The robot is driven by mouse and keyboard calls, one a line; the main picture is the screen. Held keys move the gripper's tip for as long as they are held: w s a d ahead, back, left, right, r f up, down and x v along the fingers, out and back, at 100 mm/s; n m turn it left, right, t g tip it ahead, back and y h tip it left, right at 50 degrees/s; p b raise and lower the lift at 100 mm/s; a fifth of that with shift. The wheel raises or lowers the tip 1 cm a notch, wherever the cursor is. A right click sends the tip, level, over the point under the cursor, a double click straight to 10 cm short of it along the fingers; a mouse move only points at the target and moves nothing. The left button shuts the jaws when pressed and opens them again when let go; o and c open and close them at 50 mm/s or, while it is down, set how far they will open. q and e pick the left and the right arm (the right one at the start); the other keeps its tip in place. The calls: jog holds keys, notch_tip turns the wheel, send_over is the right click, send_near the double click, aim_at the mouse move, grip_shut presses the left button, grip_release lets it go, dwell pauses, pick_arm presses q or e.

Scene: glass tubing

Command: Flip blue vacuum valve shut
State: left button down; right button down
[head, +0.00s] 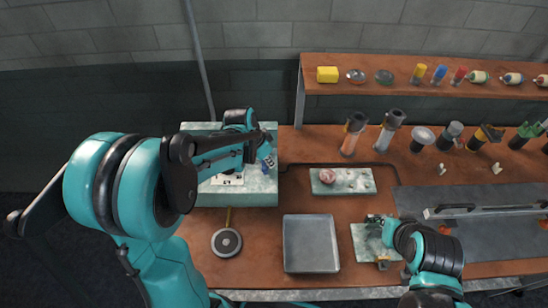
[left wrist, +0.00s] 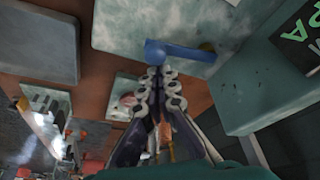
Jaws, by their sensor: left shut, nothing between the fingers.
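The blue vacuum valve (left wrist: 182,51) shows in the left wrist view as a lever with a rounded hub at its left end, lying roughly crosswise, with a brass-coloured bit beside its right end. In the head view a small blue part (head: 269,161) shows at the pale green block. My left gripper (left wrist: 160,73) is shut and empty, its tips right at the hub end of the lever; I cannot tell whether they touch. It also shows in the head view (head: 264,150). My right gripper (head: 376,219) is low over a small pale plate at the right; its fingers are too small to read.
The pale green block (head: 240,193) stands at the bench's left. A grey tray (head: 310,243), a round dark disc (head: 226,242) and a slab with a pink piece (head: 350,187) lie nearby. A shelf (head: 430,90) with bottles runs along the back. Tools stand below it.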

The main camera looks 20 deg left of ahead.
pick_arm(q)
jog(key=shift+a, duration=0.1)
jog(key=shift+s+a+f, duration=0.1)
jog(key=shift+s+a, duration=0.45)
jog(key=shift+a, duration=0.1)
jog(key=shift+w+d+b, duration=0.2)
jog(key=shift+d+b, duration=0.05)
jog(key=shift+b, duration=0.05)
